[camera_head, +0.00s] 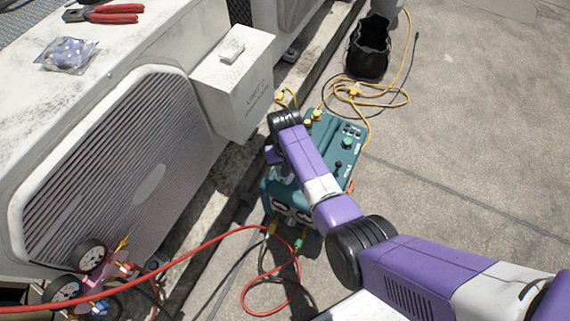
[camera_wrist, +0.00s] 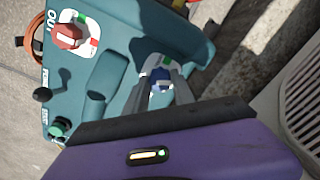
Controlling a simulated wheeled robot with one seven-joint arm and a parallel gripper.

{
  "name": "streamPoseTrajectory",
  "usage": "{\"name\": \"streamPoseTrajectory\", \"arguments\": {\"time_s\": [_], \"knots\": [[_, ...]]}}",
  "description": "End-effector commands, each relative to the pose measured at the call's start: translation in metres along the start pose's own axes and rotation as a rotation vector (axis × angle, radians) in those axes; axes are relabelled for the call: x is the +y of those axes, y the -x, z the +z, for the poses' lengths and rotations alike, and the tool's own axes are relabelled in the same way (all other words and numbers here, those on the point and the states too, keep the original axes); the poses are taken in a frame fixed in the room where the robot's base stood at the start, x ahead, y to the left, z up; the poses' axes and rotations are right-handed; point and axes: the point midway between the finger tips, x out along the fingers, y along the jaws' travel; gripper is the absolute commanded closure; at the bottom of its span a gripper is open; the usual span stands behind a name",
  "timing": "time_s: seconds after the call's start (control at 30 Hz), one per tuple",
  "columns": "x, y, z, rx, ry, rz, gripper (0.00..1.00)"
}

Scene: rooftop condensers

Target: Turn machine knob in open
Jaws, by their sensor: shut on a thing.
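The teal machine (camera_head: 334,131) stands on the ground beside the condensers, partly hidden by my arm in the head view. In the wrist view, its teal top (camera_wrist: 110,70) carries a blue knob (camera_wrist: 160,78) on a pale plate. My gripper (camera_wrist: 161,82) has its two grey fingers on either side of the blue knob and is shut on it. A red knob (camera_wrist: 68,37) on a white, red and green plate sits farther left, next to lettering that reads "OUT". My fingers and the knob are hidden in the head view.
A black lever knob (camera_wrist: 42,95) and a green knob (camera_wrist: 58,128) stand on the machine. Yellow cable (camera_head: 375,95) and red hose (camera_head: 200,247) lie around it. A black bag (camera_head: 369,48) is behind. Condenser units (camera_head: 120,140) line the left. Concrete (camera_head: 470,130) is clear at right.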

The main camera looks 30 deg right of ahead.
Motion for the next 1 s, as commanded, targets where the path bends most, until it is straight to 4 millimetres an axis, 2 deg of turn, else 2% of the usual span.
{"name": "streamPoseTrajectory", "arguments": {"time_s": [0.7, 1.0], "knots": [[0.001, 0.0021, -0.0014, 0.002, 0.677, 0.001, 1.0], [0.001, 0.0015, -0.0019, 0.003, 0.903, 0.002, 1.0]]}}
